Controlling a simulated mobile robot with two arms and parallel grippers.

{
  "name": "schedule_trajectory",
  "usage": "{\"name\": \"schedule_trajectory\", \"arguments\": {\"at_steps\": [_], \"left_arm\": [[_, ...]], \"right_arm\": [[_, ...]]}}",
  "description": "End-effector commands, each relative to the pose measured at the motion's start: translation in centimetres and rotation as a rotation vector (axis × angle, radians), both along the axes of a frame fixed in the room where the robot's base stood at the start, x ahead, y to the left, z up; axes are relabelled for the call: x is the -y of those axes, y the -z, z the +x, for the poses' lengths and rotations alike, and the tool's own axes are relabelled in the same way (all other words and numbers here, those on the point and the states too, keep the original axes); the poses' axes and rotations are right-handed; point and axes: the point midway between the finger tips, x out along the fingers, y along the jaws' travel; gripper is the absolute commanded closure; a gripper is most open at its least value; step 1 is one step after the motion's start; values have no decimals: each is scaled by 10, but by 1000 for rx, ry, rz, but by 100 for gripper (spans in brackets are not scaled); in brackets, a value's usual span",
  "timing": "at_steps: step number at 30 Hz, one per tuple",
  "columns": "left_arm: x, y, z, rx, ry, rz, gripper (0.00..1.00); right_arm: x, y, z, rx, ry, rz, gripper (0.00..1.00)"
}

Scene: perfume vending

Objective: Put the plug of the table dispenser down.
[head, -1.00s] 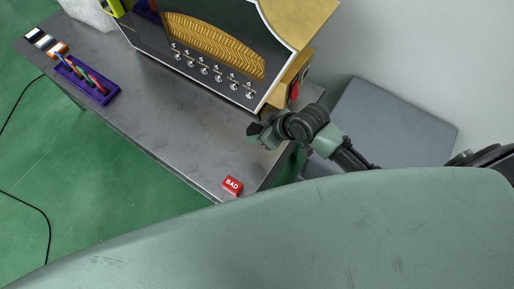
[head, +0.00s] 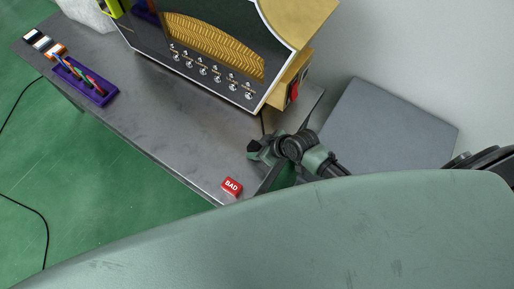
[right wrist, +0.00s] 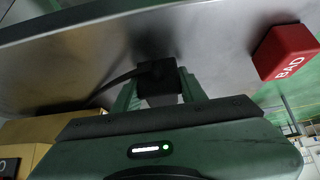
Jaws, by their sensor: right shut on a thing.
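My right gripper (head: 258,150) is over the right end of the grey table, just below the dispenser's corner in the head view. In the right wrist view the gripper (right wrist: 160,88) is shut on the black plug (right wrist: 158,72), with a green finger on each side. The plug's black cable (right wrist: 118,82) runs off to the left. The plug is close to the table surface; I cannot tell whether it touches. The table dispenser (head: 205,72), with a black front and gold trim, stands at the back of the table. My left gripper is not in view.
A red BAD block (head: 231,187) sits near the table's (head: 185,125) front right corner; it also shows in the right wrist view (right wrist: 288,52). A purple tray (head: 82,82) with pens lies at the left. The table between tray and block is clear.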

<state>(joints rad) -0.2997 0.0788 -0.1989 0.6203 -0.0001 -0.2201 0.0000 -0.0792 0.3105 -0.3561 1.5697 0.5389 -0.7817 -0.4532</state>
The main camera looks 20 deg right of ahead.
Motion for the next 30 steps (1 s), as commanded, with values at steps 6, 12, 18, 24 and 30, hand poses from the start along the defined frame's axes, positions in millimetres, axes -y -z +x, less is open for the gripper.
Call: {"name": "schedule_trajectory", "arguments": {"at_steps": [6, 12, 18, 24, 30], "left_arm": [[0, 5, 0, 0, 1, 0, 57], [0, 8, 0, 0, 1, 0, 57], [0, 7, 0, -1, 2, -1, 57], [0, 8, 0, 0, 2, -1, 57], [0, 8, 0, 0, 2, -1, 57]], "right_arm": [[0, 7, 0, 0, 0, 0, 98], [0, 14, -1, -3, -1, -1, 98], [0, 16, -3, -9, -1, -3, 37], [-2, 18, -6, -16, -5, -1, 37], [-3, 19, -7, -20, -6, -1, 37]]}}
